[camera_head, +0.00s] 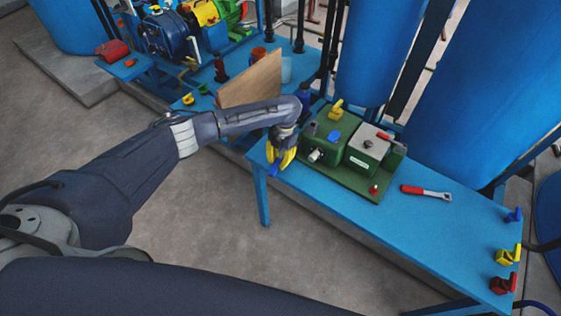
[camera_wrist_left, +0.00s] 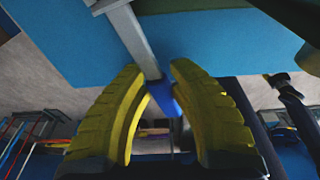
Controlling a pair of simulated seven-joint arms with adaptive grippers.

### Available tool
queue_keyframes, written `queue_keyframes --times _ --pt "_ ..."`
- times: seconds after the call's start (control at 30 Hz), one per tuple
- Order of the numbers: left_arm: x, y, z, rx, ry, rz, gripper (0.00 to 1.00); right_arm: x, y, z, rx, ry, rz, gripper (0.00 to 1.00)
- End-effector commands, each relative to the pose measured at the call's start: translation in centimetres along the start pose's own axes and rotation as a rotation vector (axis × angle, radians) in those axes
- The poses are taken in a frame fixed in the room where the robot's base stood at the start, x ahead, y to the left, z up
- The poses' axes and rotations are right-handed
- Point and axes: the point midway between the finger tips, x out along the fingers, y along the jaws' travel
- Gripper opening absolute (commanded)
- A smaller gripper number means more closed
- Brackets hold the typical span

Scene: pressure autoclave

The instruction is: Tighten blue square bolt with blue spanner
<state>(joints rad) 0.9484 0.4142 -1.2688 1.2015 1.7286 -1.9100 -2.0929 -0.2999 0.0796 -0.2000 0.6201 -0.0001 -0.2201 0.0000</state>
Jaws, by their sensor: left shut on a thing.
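My left gripper (camera_head: 283,158), with yellow fingers, is beside the left end of the green machine (camera_head: 335,135), at the near edge of the blue table. It is shut on the blue spanner. The spanner's blue handle (camera_head: 274,168) pokes out below the fingers. In the left wrist view, the blue handle (camera_wrist_left: 164,98) sits between the two yellow fingers, and a grey metal shaft (camera_wrist_left: 132,36) runs up from it. A small blue block (camera_head: 335,136), possibly the blue square bolt, is on top of the green machine, apart from the gripper. My right gripper is not in view.
A red-handled spanner (camera_head: 426,192) lies on the blue table (camera_head: 430,230), right of the machine. Blue (camera_head: 513,216), yellow (camera_head: 507,256) and red (camera_head: 502,285) pieces stand at its right end. A wooden board (camera_head: 251,80) stands behind my left arm. Large blue tanks (camera_head: 490,90) rise behind.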

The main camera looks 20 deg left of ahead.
Motion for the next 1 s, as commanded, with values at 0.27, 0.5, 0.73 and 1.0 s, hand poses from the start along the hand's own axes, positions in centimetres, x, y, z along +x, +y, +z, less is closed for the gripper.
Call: queue_keyframes --times 0.27,0.5,0.73,1.0 --pt "-0.12 -0.11 0.13 0.070 -0.003 0.002 0.00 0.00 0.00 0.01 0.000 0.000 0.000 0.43" --pt "-0.14 -0.01 0.15 0.086 -0.003 0.005 0.00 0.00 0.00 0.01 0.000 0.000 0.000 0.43" --pt "-0.15 -0.02 0.16 0.085 -0.004 0.004 0.26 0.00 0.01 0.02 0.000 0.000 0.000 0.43" --pt "-0.13 0.10 0.14 0.084 -0.003 0.007 0.49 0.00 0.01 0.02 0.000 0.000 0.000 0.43"
